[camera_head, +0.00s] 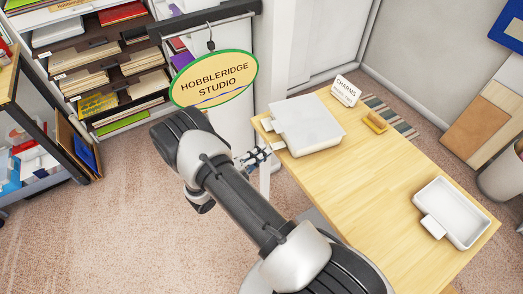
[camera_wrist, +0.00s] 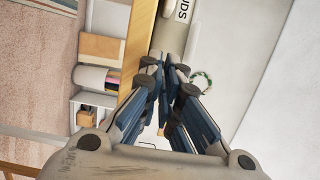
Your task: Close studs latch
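A closed, pale grey flat box (camera_head: 312,122) lies near the far left end of the wooden table. Small white tabs (camera_head: 267,125) stick out on its left side; I cannot tell which part is the latch. In the wrist view a white label (camera_wrist: 183,10) ends in "DS", its first letters cut off. My gripper (camera_head: 257,156) is at the table's left edge, beside the box's near left corner. In the wrist view the fingertips (camera_wrist: 168,76) are drawn close together with nothing clearly held. Contact with the box cannot be made out.
On the wooden table (camera_head: 375,185) stand a "CHARMS" sign (camera_head: 345,91), a small yellow block (camera_head: 375,122) and a white tray (camera_head: 460,212). The table's middle is clear. A "HOBBLERIDGE STUDIO" sign (camera_head: 214,78) hangs behind my arm. A beaded ring (camera_wrist: 203,82) shows right of my fingers.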

